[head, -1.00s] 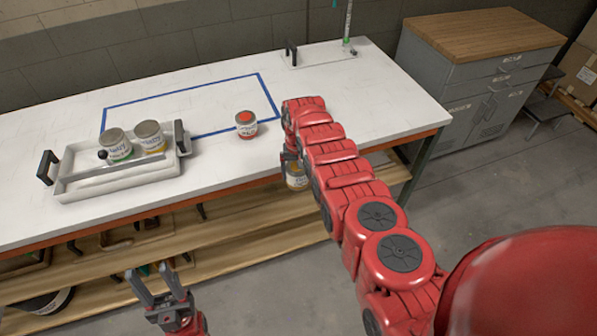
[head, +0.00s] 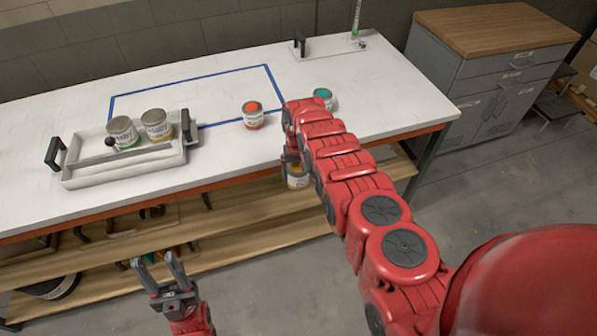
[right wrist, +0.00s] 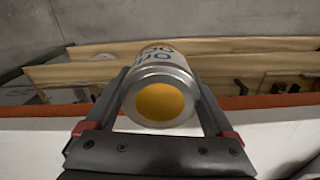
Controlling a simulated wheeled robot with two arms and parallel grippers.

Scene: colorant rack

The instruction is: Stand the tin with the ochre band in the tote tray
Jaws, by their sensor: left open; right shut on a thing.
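My right gripper (head: 291,160) is shut on a tin (head: 298,178) and holds it by the table's front edge; the arm hides part of it. In the right wrist view the gripper (right wrist: 163,88) grips around the tin (right wrist: 160,98), whose end facing the camera has a round ochre-yellow patch. The white tote tray (head: 90,180) with dark handles sits at the left of the table. In it stand a green-banded tin (head: 123,132) and a yellow-banded tin (head: 157,125), both grey-lidded. My left gripper (head: 156,260) is open and empty, low in front of the table.
A teal-topped tin (head: 323,98) stands beyond my right arm. A flat board with a dark handle (head: 300,45) lies at the back. Lower shelves (head: 225,225) run beneath.

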